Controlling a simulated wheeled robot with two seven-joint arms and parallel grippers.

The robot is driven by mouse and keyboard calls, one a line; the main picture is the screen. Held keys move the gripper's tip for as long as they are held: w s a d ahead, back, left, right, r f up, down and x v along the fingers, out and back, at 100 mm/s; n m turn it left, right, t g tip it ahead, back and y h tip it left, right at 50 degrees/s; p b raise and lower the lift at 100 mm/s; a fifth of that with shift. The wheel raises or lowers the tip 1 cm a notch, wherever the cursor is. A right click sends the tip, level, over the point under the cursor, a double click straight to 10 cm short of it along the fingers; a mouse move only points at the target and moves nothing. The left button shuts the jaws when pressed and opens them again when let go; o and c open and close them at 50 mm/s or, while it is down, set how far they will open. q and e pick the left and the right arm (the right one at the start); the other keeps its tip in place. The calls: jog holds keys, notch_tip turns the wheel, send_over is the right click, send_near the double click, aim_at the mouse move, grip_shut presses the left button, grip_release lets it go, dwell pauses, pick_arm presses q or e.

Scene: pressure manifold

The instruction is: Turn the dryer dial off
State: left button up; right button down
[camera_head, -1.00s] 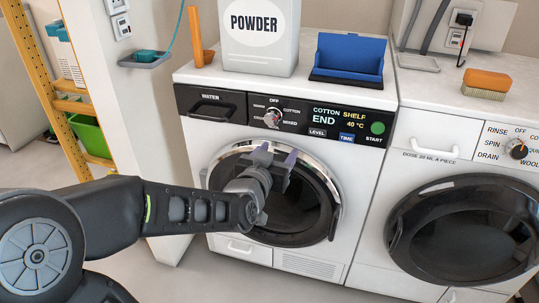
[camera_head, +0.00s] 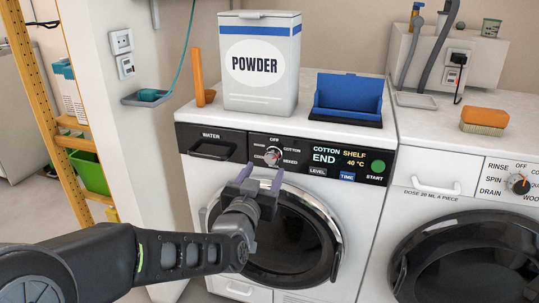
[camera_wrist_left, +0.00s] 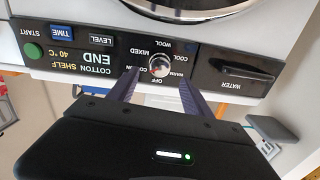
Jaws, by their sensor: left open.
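The dryer (camera_head: 190,165) is the left white machine, with a black panel reading "COTTON SHELF END 40 °C". Its silver dial (camera_head: 272,156) has OFF printed above it and COTTON and MIXED to the right. I cannot tell which mark its pointer faces. My left gripper (camera_head: 262,177) is open and empty, just below the dial in front of the panel's lower edge. In the left wrist view, the dial (camera_wrist_left: 159,65) appears upside down, between and beyond the two fingers (camera_wrist_left: 159,88); contact does not show. My right gripper is not in view.
A powder box (camera_head: 261,92), an orange upright piece (camera_head: 198,75) and a blue holder (camera_head: 347,98) stand on the dryer. The washer (camera_head: 440,160) on the right has its own dial (camera_head: 518,184) and an orange brush (camera_head: 484,120) on top. The round dryer door (camera_head: 290,235) is shut.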

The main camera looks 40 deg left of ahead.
aim_at(271, 159)
pick_arm(q)
jog(key=b+x, duration=0.1)
jog(key=x, duration=0.4)
jog(key=shift+f, duration=0.1)
jog(key=shift+w+a, duration=0.15)
jog(key=shift+w, duration=0.25)
grip_shut()
